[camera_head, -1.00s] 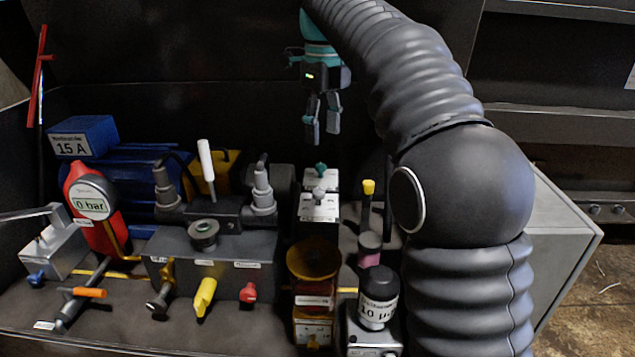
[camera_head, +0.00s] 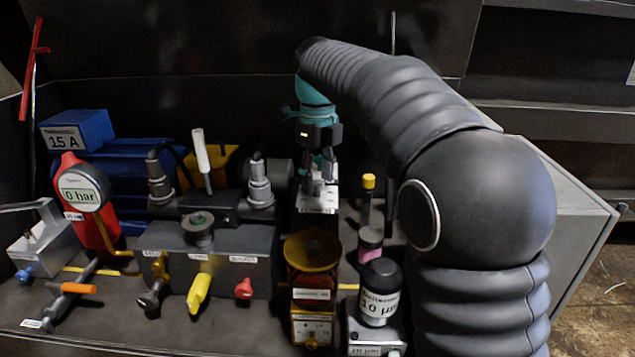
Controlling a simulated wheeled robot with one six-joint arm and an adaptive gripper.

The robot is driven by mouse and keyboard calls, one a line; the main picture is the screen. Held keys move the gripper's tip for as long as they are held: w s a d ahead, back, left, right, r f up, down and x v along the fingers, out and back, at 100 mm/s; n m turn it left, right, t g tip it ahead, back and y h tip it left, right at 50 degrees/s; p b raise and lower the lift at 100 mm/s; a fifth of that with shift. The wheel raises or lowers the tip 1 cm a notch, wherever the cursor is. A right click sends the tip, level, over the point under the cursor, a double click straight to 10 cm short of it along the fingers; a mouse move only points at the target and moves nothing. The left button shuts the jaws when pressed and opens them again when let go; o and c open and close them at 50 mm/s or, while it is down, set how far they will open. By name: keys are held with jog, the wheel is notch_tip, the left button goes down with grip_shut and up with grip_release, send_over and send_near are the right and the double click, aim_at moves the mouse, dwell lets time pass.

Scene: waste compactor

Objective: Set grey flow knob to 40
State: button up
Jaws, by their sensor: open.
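The grey flow knob (camera_head: 317,188) sits on top of a narrow block with a pale labelled plate (camera_head: 317,208), right of the dark valve manifold. My gripper (camera_head: 318,175) points down over this block, with its fingers low at the knobs. It is open. Whether the fingers stand around the grey knob or just behind it cannot be told. The knob's scale is too small to read. The teal knob behind it is hidden by my gripper.
The manifold (camera_head: 225,245) with its white lever (camera_head: 200,155) stands left. An amber-topped unit (camera_head: 312,260) and a black-capped filter (camera_head: 380,290) stand in front. A yellow-capped post (camera_head: 368,190) is close on the right.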

jog(key=shift+f, duration=0.3)
grip_shut()
